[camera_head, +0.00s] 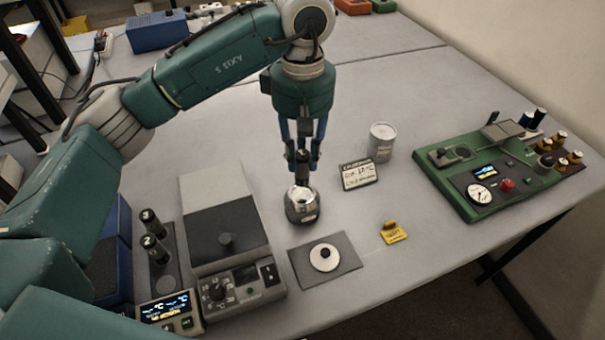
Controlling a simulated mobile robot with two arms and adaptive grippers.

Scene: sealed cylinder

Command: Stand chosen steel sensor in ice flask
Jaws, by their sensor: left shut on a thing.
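My left gripper (302,152) points down over the ice flask (302,212), a small round dark metal vessel with a pale, shiny top. It is shut on a sensor with a black handle (302,169). The sensor looks upright, and its lower end is at the flask's mouth; how deep it goes is hidden. Two more black-handled sensors stand in a rack at the left: one with a number I cannot read surely (150,220) and one marked 2 (155,249). My right gripper is not in view.
A grey block device with a black top (226,233) and a display meter (170,311) stand left of the flask. A sign (359,175), a can (381,142), a yellow tag (393,234) and a green instrument board (455,185) are right.

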